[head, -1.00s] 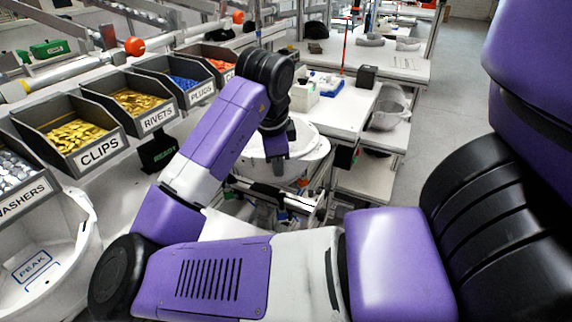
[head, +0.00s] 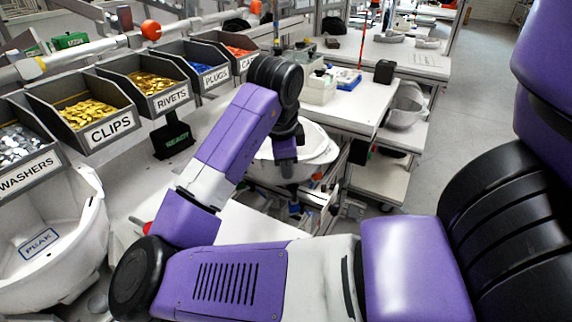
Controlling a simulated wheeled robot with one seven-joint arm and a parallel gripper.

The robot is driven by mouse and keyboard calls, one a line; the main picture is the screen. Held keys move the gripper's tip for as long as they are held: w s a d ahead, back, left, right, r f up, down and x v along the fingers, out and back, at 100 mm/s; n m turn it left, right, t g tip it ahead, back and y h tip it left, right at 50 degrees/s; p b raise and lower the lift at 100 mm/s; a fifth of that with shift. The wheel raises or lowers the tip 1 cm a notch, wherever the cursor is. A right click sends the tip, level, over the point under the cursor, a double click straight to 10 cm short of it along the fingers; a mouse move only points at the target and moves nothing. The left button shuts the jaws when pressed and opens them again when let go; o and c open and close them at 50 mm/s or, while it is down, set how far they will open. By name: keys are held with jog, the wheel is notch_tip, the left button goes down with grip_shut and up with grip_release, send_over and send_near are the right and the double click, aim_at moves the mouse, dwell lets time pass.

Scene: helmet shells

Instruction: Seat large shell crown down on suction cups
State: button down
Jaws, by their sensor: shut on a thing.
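A large white shell (head: 314,152) hangs bowl-like, open side up, beyond my arm in the middle of the head view. My gripper (head: 287,166) is shut on the near part of this shell; its fingertips are small and partly lost against it. My wrist and forearm hide the shell's left part. The suction cups cannot be made out; dark fixture parts (head: 328,190) show below and right of the shell. Whether the shell touches anything beneath it cannot be told.
Another white shell with a PEAK label (head: 40,243) lies at the left. Labelled bins, such as the clips bin (head: 108,131), line the left bench. A white table (head: 352,104) stands behind the held shell, with a grey bowl-like shell (head: 405,106) beside it. Floor at the right is clear.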

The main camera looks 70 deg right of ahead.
jog(key=c, duration=1.3)
grip_release()
jog(key=shift+o, duration=0.2)
jog(key=v, duration=0.8)
jog(key=shift+p, duration=0.45)
jog(key=shift+f, duration=0.1)
